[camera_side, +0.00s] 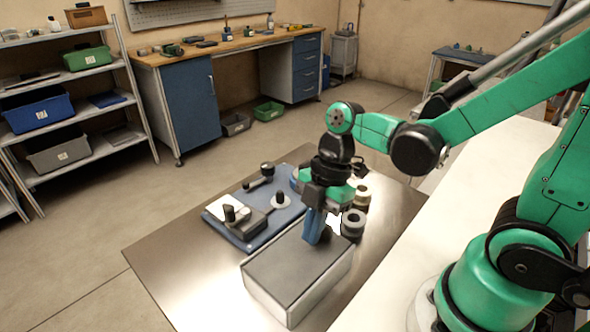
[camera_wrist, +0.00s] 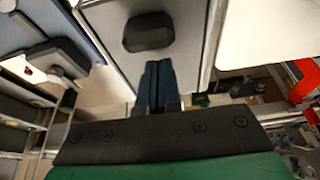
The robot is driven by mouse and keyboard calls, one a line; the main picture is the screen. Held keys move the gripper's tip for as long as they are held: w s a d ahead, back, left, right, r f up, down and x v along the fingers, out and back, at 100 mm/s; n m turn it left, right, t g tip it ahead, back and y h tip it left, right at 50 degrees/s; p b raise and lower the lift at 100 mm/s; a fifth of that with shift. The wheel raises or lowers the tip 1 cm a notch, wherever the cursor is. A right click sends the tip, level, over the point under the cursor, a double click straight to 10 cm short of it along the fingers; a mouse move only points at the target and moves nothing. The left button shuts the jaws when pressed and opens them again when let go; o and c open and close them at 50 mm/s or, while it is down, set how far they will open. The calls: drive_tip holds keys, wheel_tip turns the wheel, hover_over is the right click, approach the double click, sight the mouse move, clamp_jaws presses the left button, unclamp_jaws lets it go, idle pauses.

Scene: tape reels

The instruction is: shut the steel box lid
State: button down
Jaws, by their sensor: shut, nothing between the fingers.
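The steel box (camera_side: 287,265) stands on the metal table, with a flat dark grey top and pale sides. The top looks level and covered; I cannot tell if the lid is fully down. My gripper (camera_side: 313,238) points down with its blue fingers together and empty, at the far edge of the top. Contact with it is unclear. In the wrist view the shut fingers (camera_wrist: 157,85) lie over a pale grey panel (camera_wrist: 105,22), probably the box, with a dark rounded shape on it that I cannot identify.
A blue tape machine (camera_side: 255,215) with black knobs lies just behind and left of the box. A dark grey reel (camera_side: 353,224) and pale reels (camera_side: 361,196) stand right of the gripper. The metal table (camera_side: 180,275) is clear at front left. A white counter (camera_side: 445,200) borders the right.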

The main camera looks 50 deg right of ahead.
drive_tip(key=a, duration=0.3)
drive_tip(key=shift+r, duration=0.15)
drive_tip(key=d+r+m+t, duration=0.1)
drive_tip(key=d+r+m, duration=0.1)
drive_tip(key=m, duration=0.1)
drive_tip(key=w+d+r+m+t+h, duration=0.1)
drive_tip(key=d+r+m, duration=0.1)
drive_tip(key=m, duration=0.2)
drive_tip(key=d+r+m+t+h, duration=0.1)
drive_tip(key=d+r+m+t, duration=0.1)
drive_tip(key=r+m, duration=0.1)
drive_tip(key=shift+w+m, duration=0.2)
drive_tip(key=shift+m, duration=0.2)
drive_tip(key=m+t, duration=0.1)
drive_tip(key=m, duration=0.1)
drive_tip(key=d+m+t+h, duration=0.1)
drive_tip(key=m, duration=0.1)
drive_tip(key=w+m+t, duration=0.1)
drive_tip(key=m, duration=0.2)
drive_tip(key=shift+w+d+f+h, duration=0.1)
drive_tip(key=shift+d+f+h, duration=0.1)
drive_tip(key=shift+d+h, duration=0.15)
